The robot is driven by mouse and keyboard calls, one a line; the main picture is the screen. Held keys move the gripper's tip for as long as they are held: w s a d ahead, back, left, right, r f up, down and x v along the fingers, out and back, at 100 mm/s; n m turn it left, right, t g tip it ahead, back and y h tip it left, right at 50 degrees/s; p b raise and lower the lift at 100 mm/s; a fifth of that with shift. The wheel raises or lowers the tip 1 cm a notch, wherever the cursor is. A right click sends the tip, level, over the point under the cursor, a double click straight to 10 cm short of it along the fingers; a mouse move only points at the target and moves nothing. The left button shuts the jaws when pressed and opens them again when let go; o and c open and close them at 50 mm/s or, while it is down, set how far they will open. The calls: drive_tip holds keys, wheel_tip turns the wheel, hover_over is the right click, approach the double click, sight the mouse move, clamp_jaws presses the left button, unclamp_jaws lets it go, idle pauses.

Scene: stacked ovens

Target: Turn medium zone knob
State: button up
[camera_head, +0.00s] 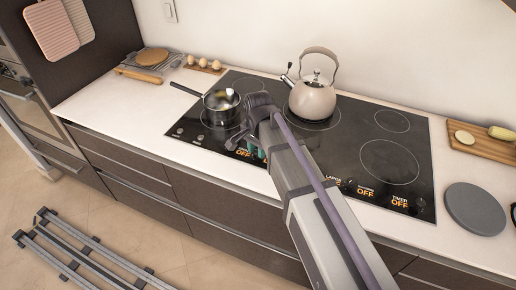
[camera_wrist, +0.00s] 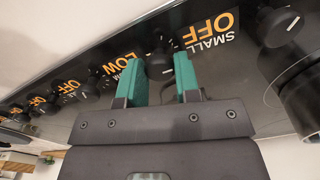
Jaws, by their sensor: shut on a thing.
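My gripper (camera_wrist: 158,82) has its two teal fingers on either side of a round black knob (camera_wrist: 158,64) on the hob's control strip, and is shut on it. The knob sits between the orange label "SMALL OFF" (camera_wrist: 208,30) and a label reading "LOW" (camera_wrist: 124,60), whose other word is partly hidden by a finger. I cannot tell from the print alone which zone it serves. In the head view, my gripper (camera_head: 254,152) is at the front edge of the black hob (camera_head: 345,145), and my arm hides the middle of the control strip.
A saucepan (camera_head: 222,112) and a kettle (camera_head: 312,100) stand on the hob behind my gripper. Neighbouring knobs (camera_wrist: 280,24) flank the gripped one. A cutting board (camera_head: 485,146) and a grey round plate (camera_head: 474,208) lie at the right.

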drive_tip(key=o, duration=0.9)
wheel_tip(320, 180, up, 11)
drive_tip(key=p, duration=1)
drive_tip(key=shift+f+p, duration=0.1)
drive_tip(key=shift+p, duration=0.3)
